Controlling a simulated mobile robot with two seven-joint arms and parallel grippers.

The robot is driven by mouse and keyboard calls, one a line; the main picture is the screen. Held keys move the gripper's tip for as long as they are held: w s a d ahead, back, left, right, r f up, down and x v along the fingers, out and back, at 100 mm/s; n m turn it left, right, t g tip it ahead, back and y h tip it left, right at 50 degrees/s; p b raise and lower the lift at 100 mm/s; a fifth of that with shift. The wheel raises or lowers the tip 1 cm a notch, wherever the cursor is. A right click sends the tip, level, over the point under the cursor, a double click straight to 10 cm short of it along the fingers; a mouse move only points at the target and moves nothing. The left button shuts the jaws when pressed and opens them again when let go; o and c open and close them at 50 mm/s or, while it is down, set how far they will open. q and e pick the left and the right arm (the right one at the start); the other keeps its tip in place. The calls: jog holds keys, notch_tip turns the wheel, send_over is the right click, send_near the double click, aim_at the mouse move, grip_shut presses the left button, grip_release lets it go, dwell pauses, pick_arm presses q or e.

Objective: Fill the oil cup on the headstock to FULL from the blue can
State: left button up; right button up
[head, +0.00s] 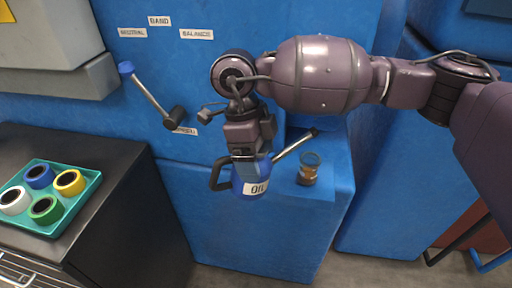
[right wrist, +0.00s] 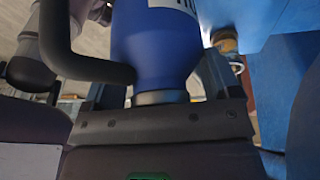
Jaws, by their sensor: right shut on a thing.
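The blue oil can (head: 251,184), with a white OIL label and a dark handle on its left, is in my right gripper (head: 247,156). The gripper is shut on it from above, and the can looks roughly upright. Its thin spout (head: 292,145) points up and to the right, with a dark tip. The oil cup (head: 309,169) is a small clear cup with amber in its lower part, just right of the can. The spout tip appears above the cup, apart from it. In the right wrist view the can (right wrist: 155,45) fills the middle. My left gripper is out of view.
The blue headstock (head: 240,235) has a ledge under the cup. A lever with a blue knob (head: 126,68) stands out from its face, left of my arm. A teal tray (head: 78,209) with coloured rolls sits on the dark cabinet (head: 130,180) at left.

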jog(key=shift+s+f+y+b, duration=0.2)
jog(key=shift+f+y+b, duration=0.1)
jog(key=shift+f+y, duration=0.2)
jog(key=shift+f+g+y+b, duration=0.4)
jog(key=shift+f+y, duration=0.15)
jog(key=shift+y, duration=0.05)
jog(key=shift+r, duration=0.25)
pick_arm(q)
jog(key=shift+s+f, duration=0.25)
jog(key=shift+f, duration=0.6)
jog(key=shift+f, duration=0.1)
pick_arm(e)
jog(key=shift+f, duration=0.15)
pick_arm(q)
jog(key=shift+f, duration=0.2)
pick_arm(e)
jog(key=shift+y, duration=0.3)
pick_arm(q)
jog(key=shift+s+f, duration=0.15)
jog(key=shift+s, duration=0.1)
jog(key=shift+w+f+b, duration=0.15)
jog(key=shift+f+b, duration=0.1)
jog(key=shift+b, duration=0.15)
pick_arm(e)
jog(key=shift+w+f+y, duration=0.1)
jog(key=shift+f+y, duration=0.05)
jog(key=shift+y, duration=0.15)
jog(key=shift+d+r+n+g+y, duration=0.1)
jog(key=shift+r+n+g+y, duration=0.2)
jog(key=shift+r, duration=0.15)
